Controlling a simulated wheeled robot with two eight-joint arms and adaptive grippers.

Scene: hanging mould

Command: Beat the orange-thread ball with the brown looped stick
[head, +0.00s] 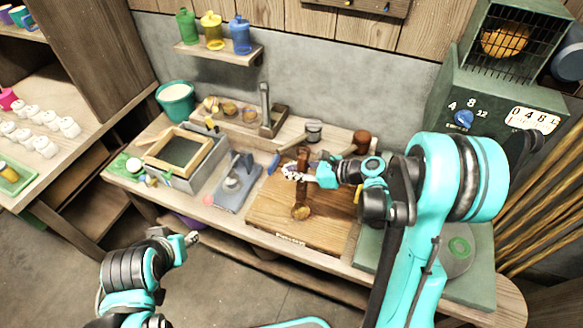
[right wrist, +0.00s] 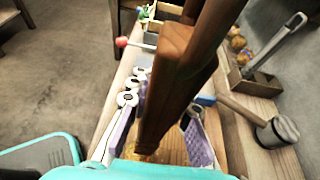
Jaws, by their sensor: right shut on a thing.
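The brown stick (head: 303,160) stands roughly upright over the wooden board (head: 265,222). My right gripper (head: 305,172) is shut on it. In the right wrist view the stick (right wrist: 172,85) is a thick dark bar between the purple finger pads; I cannot make out its loop. A small golden-orange round thing, seemingly the orange-thread ball (head: 301,212), lies on the board just below the stick. I cannot tell whether they touch. My left gripper (head: 180,238) is low in front of the bench, away from both; its fingers are too small to read.
A grey press-like tool (head: 232,183) and a framed box (head: 185,158) stand left of the board. A mallet (right wrist: 275,131) lies behind it. A wooden tray (head: 262,128) holds golden balls at the back. A green caged machine (head: 470,85) stands right.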

